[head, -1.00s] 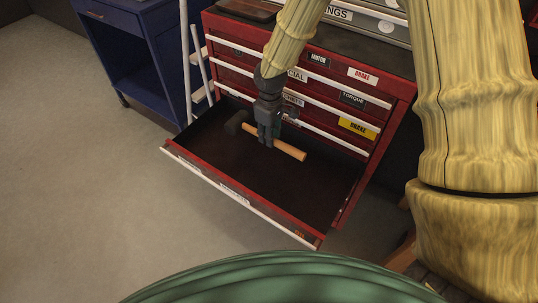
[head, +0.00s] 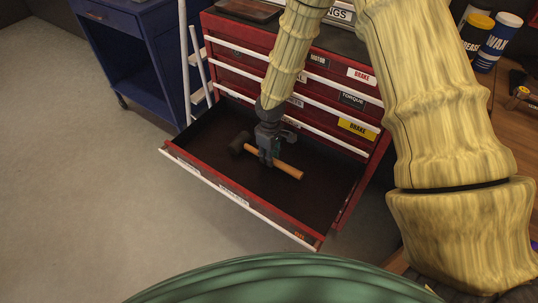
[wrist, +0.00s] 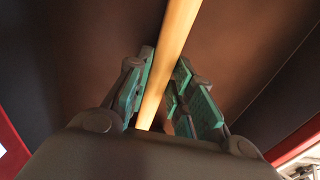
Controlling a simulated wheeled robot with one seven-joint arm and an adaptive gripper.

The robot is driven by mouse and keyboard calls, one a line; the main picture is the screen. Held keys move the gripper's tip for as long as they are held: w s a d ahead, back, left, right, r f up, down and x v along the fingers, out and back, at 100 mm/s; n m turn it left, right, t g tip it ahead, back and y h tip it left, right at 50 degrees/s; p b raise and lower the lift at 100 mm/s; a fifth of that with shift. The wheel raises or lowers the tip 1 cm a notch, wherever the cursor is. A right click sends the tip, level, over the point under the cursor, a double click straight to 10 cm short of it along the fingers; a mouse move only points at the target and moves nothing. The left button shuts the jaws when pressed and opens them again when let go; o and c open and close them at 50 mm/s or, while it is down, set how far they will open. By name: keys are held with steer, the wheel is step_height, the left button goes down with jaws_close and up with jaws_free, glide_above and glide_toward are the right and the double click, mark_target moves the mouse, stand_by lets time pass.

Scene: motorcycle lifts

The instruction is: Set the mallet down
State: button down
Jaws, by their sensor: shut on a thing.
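The mallet has a dark head (head: 239,143) and a light wooden handle (head: 289,171). My gripper (head: 267,160) is shut on the handle near the head, inside the open bottom drawer (head: 240,193) of the red tool chest. In the wrist view the handle (wrist: 168,60) runs between the two green-padded fingers of my gripper (wrist: 165,95). The mallet is low in the drawer; I cannot tell whether it touches the drawer floor. The mallet head is out of the wrist view.
The drawer around the mallet looks empty, with red side walls and a white front edge. Closed drawers of the red chest (head: 300,75) rise behind it. A blue cart (head: 130,50) stands at the left. A wooden bench (head: 515,120) with cans is at the right.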

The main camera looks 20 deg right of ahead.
stand_by(0.3)
steer(key=c, duration=1.3)
jaws_free()
steer(key=shift+o, duration=0.2)
step_height(320, 180, up, 12)
steer(key=shift+s+r, duration=0.1)
